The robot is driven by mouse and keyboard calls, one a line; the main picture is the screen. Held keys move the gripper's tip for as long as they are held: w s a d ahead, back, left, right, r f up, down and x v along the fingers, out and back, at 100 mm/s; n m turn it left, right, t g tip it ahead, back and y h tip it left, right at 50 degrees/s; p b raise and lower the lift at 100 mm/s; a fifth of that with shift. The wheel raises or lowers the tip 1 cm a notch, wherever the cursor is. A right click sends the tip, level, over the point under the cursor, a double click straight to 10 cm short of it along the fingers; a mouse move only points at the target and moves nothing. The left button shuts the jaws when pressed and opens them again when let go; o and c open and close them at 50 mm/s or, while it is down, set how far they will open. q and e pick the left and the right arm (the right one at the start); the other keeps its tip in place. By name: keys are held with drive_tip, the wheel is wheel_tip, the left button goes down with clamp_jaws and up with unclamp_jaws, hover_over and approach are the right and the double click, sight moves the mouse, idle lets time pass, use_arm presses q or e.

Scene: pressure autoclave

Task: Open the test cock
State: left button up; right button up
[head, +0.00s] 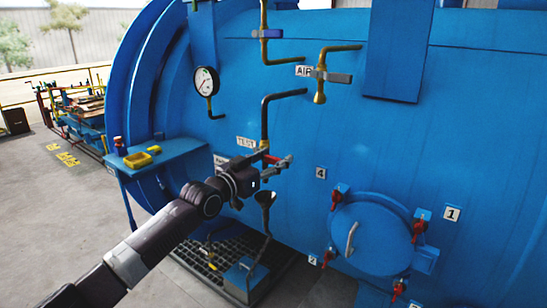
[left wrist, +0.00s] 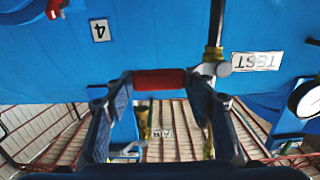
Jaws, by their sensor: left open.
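The test cock sits at the lower end of a dark vertical pipe (head: 265,120) beside the TEST label (head: 246,143), which shows upside down in the left wrist view (left wrist: 256,61). Its red lever (head: 271,158) is partly hidden by my left gripper (head: 277,166) in the head view. In the left wrist view the red lever (left wrist: 160,80) lies crosswise between the tips of my open left gripper (left wrist: 163,92). The cock's pale body (left wrist: 215,69) is behind the right finger's tip. I cannot tell whether a finger touches the lever. My right gripper is not in view.
A dark funnel (head: 265,198) stands below the cock. The blue autoclave wall (head: 330,130) is close behind. A blue shelf (head: 175,150) with a yellow tray (head: 138,160) is to the left. A round hatch (head: 370,240) with red clamps is to the right.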

use_arm(q)
clamp_jaws()
idle(0.4)
drive_tip(key=shift+r, duration=0.1)
